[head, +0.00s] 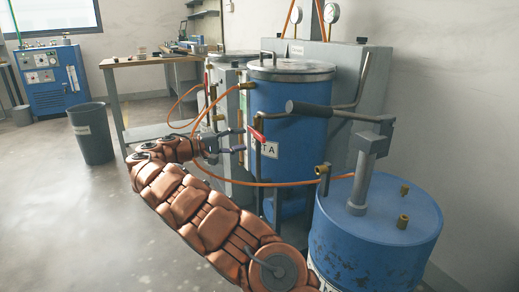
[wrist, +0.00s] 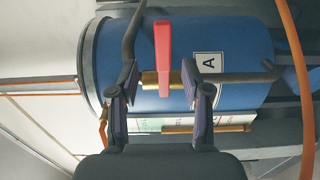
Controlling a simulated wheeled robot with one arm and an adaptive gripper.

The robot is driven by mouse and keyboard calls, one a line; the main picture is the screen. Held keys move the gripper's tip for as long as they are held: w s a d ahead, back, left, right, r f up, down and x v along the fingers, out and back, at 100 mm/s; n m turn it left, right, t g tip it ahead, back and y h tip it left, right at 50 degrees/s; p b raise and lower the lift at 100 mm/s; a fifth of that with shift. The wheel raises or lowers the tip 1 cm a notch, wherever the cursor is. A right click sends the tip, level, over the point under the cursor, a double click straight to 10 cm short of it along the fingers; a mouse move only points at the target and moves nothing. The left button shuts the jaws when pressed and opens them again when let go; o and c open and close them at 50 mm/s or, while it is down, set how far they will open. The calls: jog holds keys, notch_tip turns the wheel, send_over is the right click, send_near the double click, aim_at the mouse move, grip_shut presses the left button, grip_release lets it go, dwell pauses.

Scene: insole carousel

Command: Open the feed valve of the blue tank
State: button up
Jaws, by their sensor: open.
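The blue tank (head: 285,100) stands upright with a metal lid and a white label ending in "TA". It fills much of the wrist view (wrist: 235,40), appearing on its side. The feed valve's red lever (head: 257,134) is in front of the tank and lies across its pipe. In the wrist view the lever (wrist: 163,50) crosses a brass valve body (wrist: 149,79), between the two fingers in the picture. My gripper (head: 238,140) is open and empty, its fingertips just left of the lever in the head view. Whether the fingers reach around the lever in depth is unclear.
A blue drum (head: 375,240) with a pump and black-gripped handle (head: 308,108) stands at the right front. An orange hose (head: 290,184) runs below the valve. A grey bin (head: 92,135) and a workbench (head: 150,62) are at left.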

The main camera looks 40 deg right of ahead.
aim_at(258, 137)
jog(key=shift+b+x, duration=1.45)
jog(key=shift+x, duration=2.4)
jog(key=shift+w+f, duration=0.1)
jog(key=shift+f, duration=0.1)
grip_shut()
